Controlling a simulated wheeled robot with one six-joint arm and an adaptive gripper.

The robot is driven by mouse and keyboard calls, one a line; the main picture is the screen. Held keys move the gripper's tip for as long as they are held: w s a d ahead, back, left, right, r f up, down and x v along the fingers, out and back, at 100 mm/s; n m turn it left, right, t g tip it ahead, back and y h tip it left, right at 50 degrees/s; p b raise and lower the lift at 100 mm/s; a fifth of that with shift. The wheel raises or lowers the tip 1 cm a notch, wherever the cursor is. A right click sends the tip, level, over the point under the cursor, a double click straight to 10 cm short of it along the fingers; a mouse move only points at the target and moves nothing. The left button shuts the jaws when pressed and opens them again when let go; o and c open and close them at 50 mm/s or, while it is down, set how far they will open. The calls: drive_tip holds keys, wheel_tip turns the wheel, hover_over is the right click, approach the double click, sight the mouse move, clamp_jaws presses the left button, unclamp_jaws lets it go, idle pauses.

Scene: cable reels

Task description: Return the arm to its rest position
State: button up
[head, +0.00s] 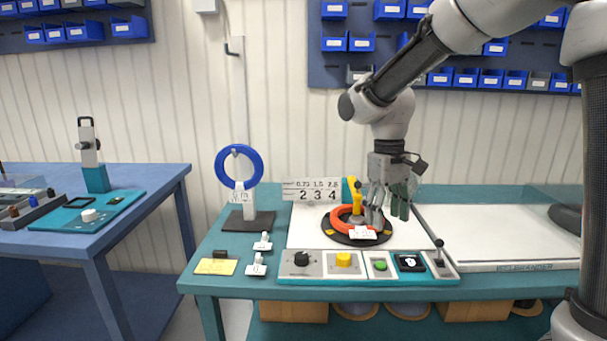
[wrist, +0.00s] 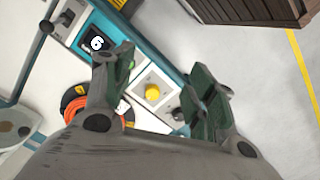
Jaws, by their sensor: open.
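My gripper (head: 390,200) hangs from my arm over the right part of the reel station, with its fingers pointing down. It also shows in the wrist view (wrist: 160,90), where its green-padded fingers stand apart with nothing between them. In the head view its fingertips overlap the right side of an orange cable reel (head: 340,220) on a black round base. Whether they touch it cannot be told. The orange reel shows partly hidden behind a finger in the wrist view (wrist: 72,108). A blue cable ring (head: 221,166) hangs on a stand to the left.
A control strip (head: 315,272) with a black knob, yellow button (head: 343,260), green button, small display and lever (head: 439,255) runs along the front of the teal table (head: 225,285). A number sign (head: 311,191) stands behind the reel. A white panel (head: 480,240) at right is clear.

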drive_tip(key=s+d+r+m+t, duration=0.2)
drive_tip(key=s+d+r, duration=0.1)
drive_tip(key=s+d, duration=0.6)
drive_tip(key=s+d+r+m+t, duration=0.3)
drive_tip(key=s+d, duration=0.5)
drive_tip(key=s, duration=0.3)
drive_tip(key=shift+d+r+y, duration=0.3)
drive_tip(key=shift+d+r, duration=0.05)
drive_tip(key=shift+r, duration=0.05)
